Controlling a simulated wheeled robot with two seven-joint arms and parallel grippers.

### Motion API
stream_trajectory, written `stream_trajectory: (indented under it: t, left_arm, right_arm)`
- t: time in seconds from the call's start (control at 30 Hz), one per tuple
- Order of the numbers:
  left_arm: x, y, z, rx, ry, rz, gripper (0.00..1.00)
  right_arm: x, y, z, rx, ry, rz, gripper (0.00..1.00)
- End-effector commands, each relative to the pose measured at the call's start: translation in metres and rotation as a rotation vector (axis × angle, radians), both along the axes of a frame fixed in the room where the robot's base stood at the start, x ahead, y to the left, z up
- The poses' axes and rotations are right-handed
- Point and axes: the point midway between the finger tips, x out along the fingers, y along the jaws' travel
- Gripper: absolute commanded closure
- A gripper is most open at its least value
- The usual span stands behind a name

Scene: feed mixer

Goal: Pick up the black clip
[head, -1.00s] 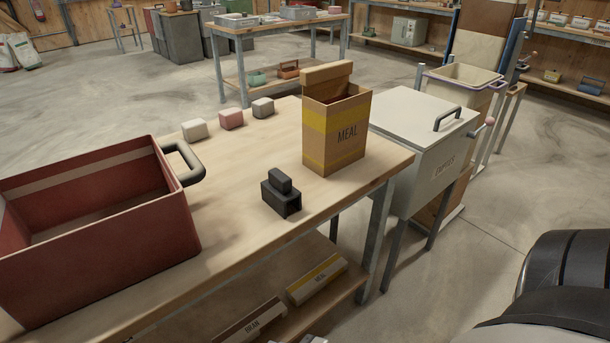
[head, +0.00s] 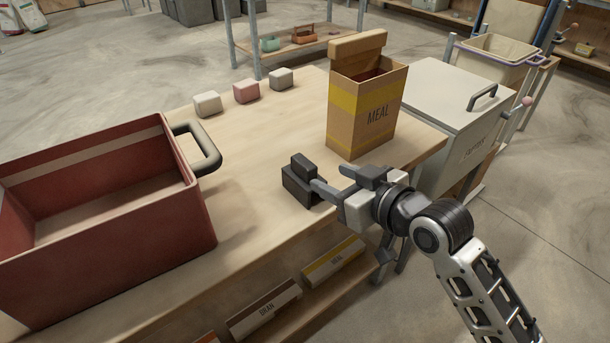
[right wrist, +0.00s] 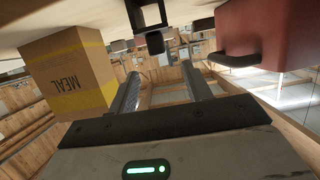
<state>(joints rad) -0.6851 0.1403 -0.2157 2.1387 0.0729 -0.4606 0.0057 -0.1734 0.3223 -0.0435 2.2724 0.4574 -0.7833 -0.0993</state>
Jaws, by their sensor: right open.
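The black clip (head: 298,184) sits on the wooden table near its front edge, between the red bin and the meal box. It also shows in the right wrist view (right wrist: 150,18), at the top, just beyond the fingertips. My right gripper (head: 330,178) is open and empty, its fingers pointing left at the clip. One fingertip overlaps the clip's right side in the head view, and I cannot tell whether it touches. In the right wrist view the two fingers (right wrist: 160,78) stand apart with nothing between them. My left gripper is not in view.
An open cardboard meal box (head: 362,120) stands close behind my right gripper. A red bin (head: 110,235) with a dark handle stands at the left. Several small blocks (head: 246,92) line the far table edge. A white lidded chest (head: 440,105) stands at the right.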

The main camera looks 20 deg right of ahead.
Motion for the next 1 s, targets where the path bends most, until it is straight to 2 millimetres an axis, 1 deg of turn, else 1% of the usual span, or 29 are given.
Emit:
stream_trajectory:
  t: [0.03, 0.1, 0.2, 0.3, 0.47, 0.53, 0.7, 0.8, 0.9, 1.0]
  left_arm:
    - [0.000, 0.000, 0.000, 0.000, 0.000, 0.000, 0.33]
    - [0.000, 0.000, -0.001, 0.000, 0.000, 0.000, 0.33]
    - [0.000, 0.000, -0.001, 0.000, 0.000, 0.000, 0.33]
    - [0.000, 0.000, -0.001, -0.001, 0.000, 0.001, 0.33]
    - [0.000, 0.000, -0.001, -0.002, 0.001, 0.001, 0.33]
    - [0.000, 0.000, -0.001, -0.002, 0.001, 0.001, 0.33]
    - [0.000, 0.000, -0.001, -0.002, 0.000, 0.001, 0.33]
    - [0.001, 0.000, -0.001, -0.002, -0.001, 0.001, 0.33]
    - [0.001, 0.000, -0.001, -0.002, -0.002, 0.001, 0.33]
    - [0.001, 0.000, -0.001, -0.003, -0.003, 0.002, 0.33]
  right_arm:
    - [0.012, 0.005, -0.002, 0.003, -0.003, 0.000, 0.51]
    - [0.026, 0.009, -0.007, 0.003, -0.002, -0.002, 0.51]
    - [0.042, 0.016, -0.013, 0.002, -0.002, 0.000, 0.51]
    - [0.054, 0.020, -0.018, 0.002, 0.000, -0.001, 0.51]
    - [0.062, 0.023, -0.020, -0.001, -0.001, 0.000, 0.51]
    - [0.069, 0.025, -0.021, 0.001, -0.001, 0.000, 0.51]
    - [0.094, 0.031, -0.026, 0.004, -0.001, 0.000, 0.51]
    - [0.104, 0.034, -0.031, 0.001, 0.000, 0.000, 0.51]
    - [0.109, 0.036, -0.032, 0.001, -0.001, 0.000, 0.51]
    - [0.110, 0.036, -0.033, 0.000, -0.001, 0.000, 0.51]
